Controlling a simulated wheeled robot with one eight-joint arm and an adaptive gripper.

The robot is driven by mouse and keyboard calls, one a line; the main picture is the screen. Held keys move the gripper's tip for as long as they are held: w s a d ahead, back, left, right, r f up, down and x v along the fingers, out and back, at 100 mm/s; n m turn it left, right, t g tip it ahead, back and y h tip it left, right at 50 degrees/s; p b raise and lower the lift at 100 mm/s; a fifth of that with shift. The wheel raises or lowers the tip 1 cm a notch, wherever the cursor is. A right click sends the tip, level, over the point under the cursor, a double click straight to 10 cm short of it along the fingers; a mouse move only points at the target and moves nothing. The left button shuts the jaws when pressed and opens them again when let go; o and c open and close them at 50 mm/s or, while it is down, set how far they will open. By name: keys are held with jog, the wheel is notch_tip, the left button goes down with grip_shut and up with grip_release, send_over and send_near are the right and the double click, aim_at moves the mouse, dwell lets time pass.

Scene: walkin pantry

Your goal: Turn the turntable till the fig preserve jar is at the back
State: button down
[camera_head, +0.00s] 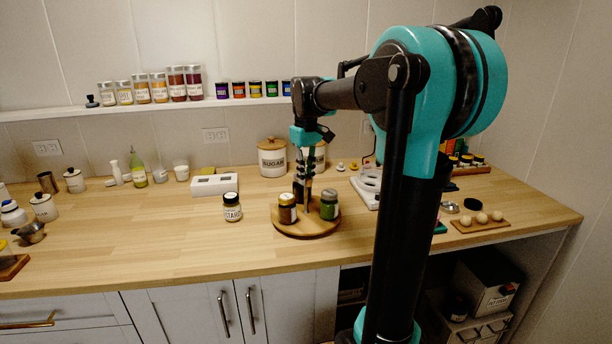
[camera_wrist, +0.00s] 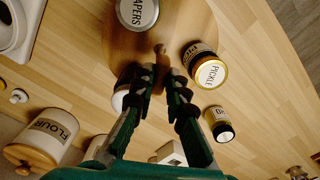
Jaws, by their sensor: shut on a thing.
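The round wooden turntable (camera_head: 306,231) stands on the counter, and its disc shows in the wrist view (camera_wrist: 180,32). The pickle jar (camera_head: 287,210) with a yellow-rimmed lid is at its front left. The green capers jar (camera_head: 329,207) is at its right. A third jar (camera_wrist: 119,100) is mostly hidden behind a finger in the wrist view; its label cannot be read, so I cannot tell whether it is the fig preserve jar. My gripper (camera_wrist: 160,80) points down between the jars, shut on the turntable's small wooden peg (camera_wrist: 160,49); it also shows in the head view (camera_head: 304,195).
A mustard jar (camera_head: 232,207) stands on the counter just left of the turntable. A flour canister (camera_wrist: 42,135) shows in the wrist view.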

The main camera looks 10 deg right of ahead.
jog(key=c, duration=1.5)
grip_release()
jog(key=shift+c, duration=0.2)
notch_tip(320, 180, up, 12)
